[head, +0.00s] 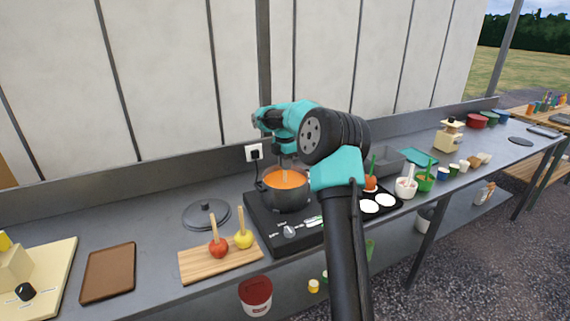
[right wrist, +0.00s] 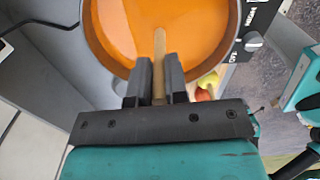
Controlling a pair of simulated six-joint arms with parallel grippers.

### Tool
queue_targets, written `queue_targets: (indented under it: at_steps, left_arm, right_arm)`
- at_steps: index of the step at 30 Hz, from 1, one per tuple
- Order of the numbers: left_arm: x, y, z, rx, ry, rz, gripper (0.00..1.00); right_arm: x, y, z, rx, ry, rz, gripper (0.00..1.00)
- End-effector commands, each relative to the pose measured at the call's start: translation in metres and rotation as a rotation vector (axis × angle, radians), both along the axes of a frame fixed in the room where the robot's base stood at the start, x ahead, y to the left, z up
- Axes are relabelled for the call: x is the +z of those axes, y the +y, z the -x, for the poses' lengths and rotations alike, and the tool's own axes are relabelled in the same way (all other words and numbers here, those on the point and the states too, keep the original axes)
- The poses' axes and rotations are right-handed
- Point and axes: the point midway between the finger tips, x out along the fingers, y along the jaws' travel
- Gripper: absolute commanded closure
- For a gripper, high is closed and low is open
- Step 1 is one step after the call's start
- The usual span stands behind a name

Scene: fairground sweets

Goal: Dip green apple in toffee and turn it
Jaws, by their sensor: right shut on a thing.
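A dark pot (head: 284,198) of orange toffee (head: 287,179) stands on the black hob. My right gripper (head: 286,158) is above the pot, pointing down. In the right wrist view my right gripper (right wrist: 159,75) is shut on a wooden stick (right wrist: 159,42). The stick's far end reaches the toffee (right wrist: 120,25) inside the pot's rim. No green apple shows at its end; whatever is there is hidden in the toffee. My left gripper is out of view.
A wooden board (head: 200,267) at the front holds a red apple (head: 218,248) and a yellow apple (head: 243,239) on sticks. A pot lid (head: 206,215) lies left of the hob. A brown tray (head: 108,273) lies further left. Small tubs (head: 405,187) and a grey bin (head: 380,163) stand right.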

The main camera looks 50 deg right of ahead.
Motion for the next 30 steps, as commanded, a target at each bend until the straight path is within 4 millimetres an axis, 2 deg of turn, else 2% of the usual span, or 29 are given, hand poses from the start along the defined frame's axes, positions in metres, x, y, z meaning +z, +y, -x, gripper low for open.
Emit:
queue_targets:
  at_steps: [6,12,22,30]
  left_arm:
    - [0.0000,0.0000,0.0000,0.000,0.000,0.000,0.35]
    - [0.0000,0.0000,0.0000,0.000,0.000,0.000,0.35]
    - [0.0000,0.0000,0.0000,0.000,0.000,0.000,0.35]
    - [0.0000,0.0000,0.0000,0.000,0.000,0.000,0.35]
  right_arm:
    - [0.0002,0.0000,0.0000,0.197,0.000,0.000,1.00]
    - [0.0002,0.0000,0.0000,0.279,0.000,0.000,1.00]
    - [0.0002,0.0000,0.0000,0.247,0.000,0.000,1.00]
    - [0.0002,0.0000,0.0000,0.019,0.000,0.000,1.00]
